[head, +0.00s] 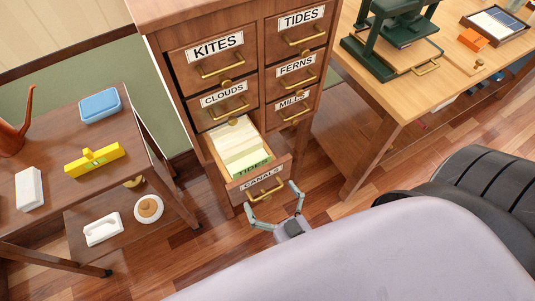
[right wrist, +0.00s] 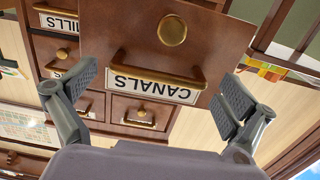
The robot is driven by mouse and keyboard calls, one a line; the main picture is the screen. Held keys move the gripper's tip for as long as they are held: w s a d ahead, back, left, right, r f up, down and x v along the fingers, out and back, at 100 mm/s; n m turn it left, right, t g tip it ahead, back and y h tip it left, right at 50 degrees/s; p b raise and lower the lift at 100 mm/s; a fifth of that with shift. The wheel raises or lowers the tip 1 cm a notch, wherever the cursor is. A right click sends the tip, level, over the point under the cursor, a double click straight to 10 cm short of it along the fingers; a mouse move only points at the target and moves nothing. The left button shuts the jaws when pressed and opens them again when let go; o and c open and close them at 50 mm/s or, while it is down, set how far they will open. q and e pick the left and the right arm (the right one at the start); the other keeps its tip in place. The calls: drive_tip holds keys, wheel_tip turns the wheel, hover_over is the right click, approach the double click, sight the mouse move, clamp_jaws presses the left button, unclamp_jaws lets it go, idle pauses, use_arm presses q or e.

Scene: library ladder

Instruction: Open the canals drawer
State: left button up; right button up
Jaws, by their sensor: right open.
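The canals drawer (head: 287,167) is the bottom-left drawer of the wooden card cabinet (head: 205,17) in the head view. It stands pulled out, with pale cards (head: 235,140) and a green "TIDES" divider (head: 252,165) inside. Its brass handle (head: 265,189) sits below the label. My right gripper (head: 272,200) is open in front of the handle, one finger toward each end. In the right wrist view the drawer front (right wrist: 222,35) appears upside down, with the handle (right wrist: 157,67) between the spread fingers (right wrist: 158,88). No grip on the handle shows. My left gripper is out of view.
Other labelled drawers, such as KITES (head: 183,66) and CLOUDS (head: 209,116), are shut above. A side table (head: 60,130) with a yellow level (head: 94,160) stands left. A workbench (head: 385,95) and a black seat (head: 470,185) are right. Wood floor shows below the drawer.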

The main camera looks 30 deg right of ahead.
drive_tip(key=s, duration=1.1)
